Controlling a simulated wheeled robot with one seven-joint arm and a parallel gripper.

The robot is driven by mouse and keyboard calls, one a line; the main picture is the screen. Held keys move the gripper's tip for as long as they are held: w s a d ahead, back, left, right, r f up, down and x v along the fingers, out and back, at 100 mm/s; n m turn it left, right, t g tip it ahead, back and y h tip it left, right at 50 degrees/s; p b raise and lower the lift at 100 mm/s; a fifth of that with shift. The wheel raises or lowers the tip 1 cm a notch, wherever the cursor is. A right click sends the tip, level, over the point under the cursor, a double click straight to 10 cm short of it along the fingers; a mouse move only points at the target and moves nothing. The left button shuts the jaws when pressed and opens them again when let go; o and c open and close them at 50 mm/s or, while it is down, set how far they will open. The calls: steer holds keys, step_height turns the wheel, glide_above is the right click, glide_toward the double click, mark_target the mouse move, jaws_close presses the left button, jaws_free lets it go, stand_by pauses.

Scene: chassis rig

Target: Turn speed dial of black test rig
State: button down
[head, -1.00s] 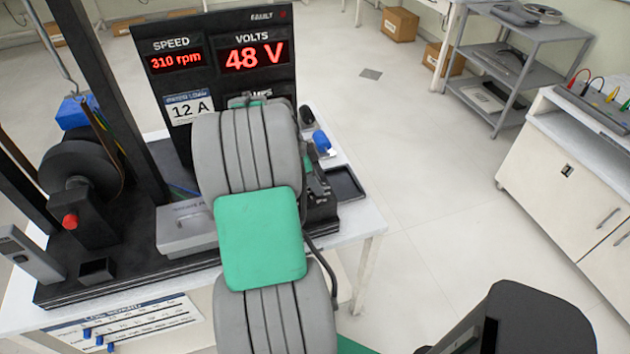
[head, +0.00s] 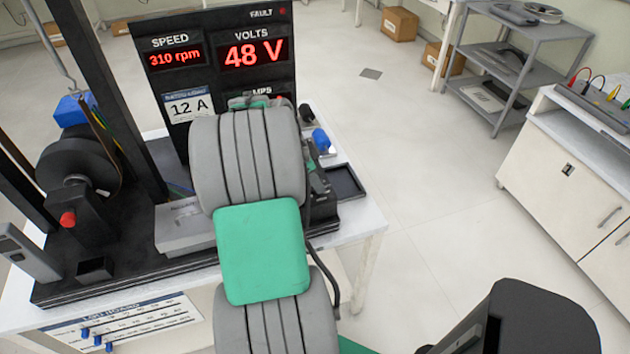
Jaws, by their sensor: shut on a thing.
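The black test rig (head: 180,70) stands on a white bench at left. Its panel reads SPEED 310 rpm in red (head: 175,58) and 48 V (head: 253,53), above a 12 A label (head: 188,105). A third display, partly lettered "MPS", is mostly covered by my arm. My grey arm with its green cover stands in front of the rig's middle. It hides my gripper's fingertips and whatever they touch. I cannot make out the speed dial. A blue knob-like part (head: 321,140) shows right of my arm.
A black wheel (head: 75,165) with a red-tipped part (head: 67,219) is at the rig's left. A small black tray (head: 344,182) lies at the bench's right. Open floor lies right of the bench, before a grey shelf cart (head: 500,75) and white cabinet (head: 565,170).

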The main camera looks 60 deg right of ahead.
steer(key=shift+s+f+n+t+h+b, duration=0.15)
steer(key=shift+n+t+h+b, duration=0.2)
steer(key=shift+n+b, duration=0.65)
steer(key=n+t, duration=0.1)
steer(key=n, duration=0.1)
steer(key=n+t+b, duration=0.1)
steer(key=n, duration=0.2)
steer(key=shift+a+h+b, duration=0.1)
steer(key=shift+h+b, duration=0.15)
steer(key=shift+b, duration=0.05)
steer(key=n, duration=0.2)
steer(key=n+t+b, duration=0.1)
steer(key=n, duration=0.1)
steer(key=n+t+b, duration=0.1)
steer(key=n, duration=0.1)
steer(key=shift+s, duration=0.25)
steer(key=n+t+y, duration=0.1)
steer(key=n, duration=0.2)
steer(key=n+t+y, duration=0.1)
steer(key=n, duration=0.2)
steer(key=shift+s+n, duration=0.1)
steer(key=shift+n, duration=0.2)
steer(key=n, duration=0.2)
steer(key=n+t+y, duration=0.1)
steer(key=shift+d+n, duration=0.25)
steer(key=shift+n, duration=0.05)
steer(key=shift+n+y+p, duration=0.4)
steer(key=shift+n+y, duration=0.4)
steer(key=shift+n, duration=0.8)
